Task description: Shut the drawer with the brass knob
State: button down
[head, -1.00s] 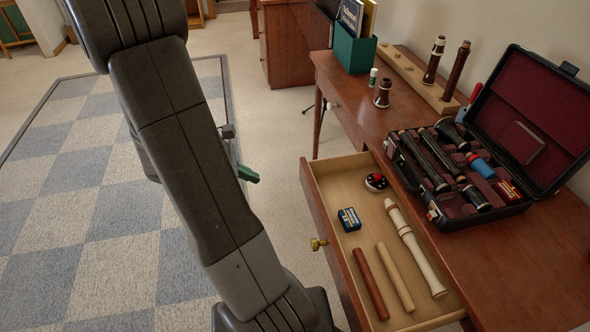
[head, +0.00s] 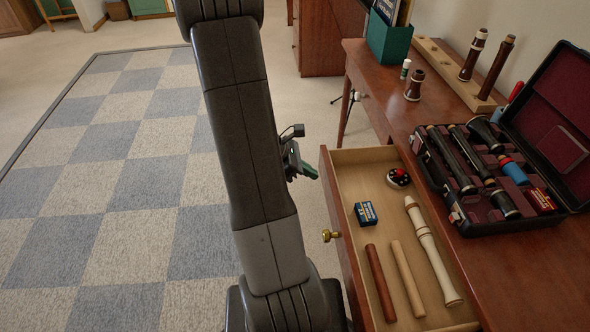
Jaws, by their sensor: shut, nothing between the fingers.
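The drawer (head: 340,160) with the brass knob (head: 330,236) stands well open from the wooden desk, in the right half of the head view. Inside it lie a cream recorder (head: 432,250), two wooden rods, a small blue box (head: 366,213) and a red and black round item (head: 398,178).
On the desk top (head: 500,245) an open instrument case (head: 575,130) holds black joints. A wooden stand (head: 450,75) with upright pieces and a green box (head: 388,42) stand behind. A checkered rug (head: 120,180) covers the floor at left.

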jog(key=shift+d, duration=0.8)
jog(key=b, duration=0.5)
send_over(378, 183)
dwell(0.3)
